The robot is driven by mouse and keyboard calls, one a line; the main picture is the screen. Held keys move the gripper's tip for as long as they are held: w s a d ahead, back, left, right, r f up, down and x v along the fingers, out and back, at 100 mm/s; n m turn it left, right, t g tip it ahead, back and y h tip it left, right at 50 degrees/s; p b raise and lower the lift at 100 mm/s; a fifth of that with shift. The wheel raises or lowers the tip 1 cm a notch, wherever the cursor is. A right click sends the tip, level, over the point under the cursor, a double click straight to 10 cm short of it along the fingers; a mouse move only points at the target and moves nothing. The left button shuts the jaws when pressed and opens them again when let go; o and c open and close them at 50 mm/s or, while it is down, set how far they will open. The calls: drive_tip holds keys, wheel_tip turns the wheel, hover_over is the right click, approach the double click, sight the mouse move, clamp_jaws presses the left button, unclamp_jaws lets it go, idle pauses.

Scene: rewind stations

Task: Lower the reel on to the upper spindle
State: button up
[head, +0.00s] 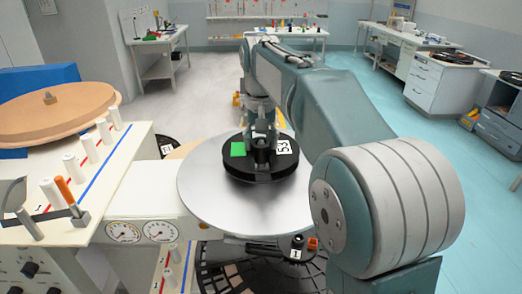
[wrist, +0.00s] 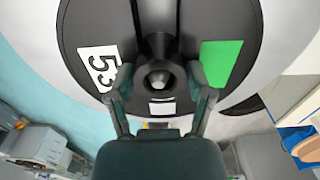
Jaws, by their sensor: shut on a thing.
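The black reel (head: 265,173) with a green patch and a white label "53" is over the round silver platter (head: 208,190). In the wrist view the reel (wrist: 190,35) fills the middle. My gripper (head: 262,150) is above the reel, its fingers shut on the raised centre hub. The wrist view shows the fingers of my gripper (wrist: 160,85) on both sides of that hub. A rounded metal tip (wrist: 158,78) shows in the hub's centre; I take it for the upper spindle. I cannot tell whether the reel's underside touches the platter.
A cream bench (head: 105,190) with white pegs, an orange peg and gauges stands at left, with a tan disc (head: 60,112) behind it.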

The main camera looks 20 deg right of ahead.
wheel_tip(320, 180, down, 2)
drive_tip(key=shift+d+f, duration=0.1)
drive_tip(key=shift+f, duration=0.05)
drive_tip(key=o, duration=1.3)
drive_tip(key=shift+c, duration=0.2)
wheel_tip(320, 180, up, 11)
drive_tip(key=shift+r, duration=0.55)
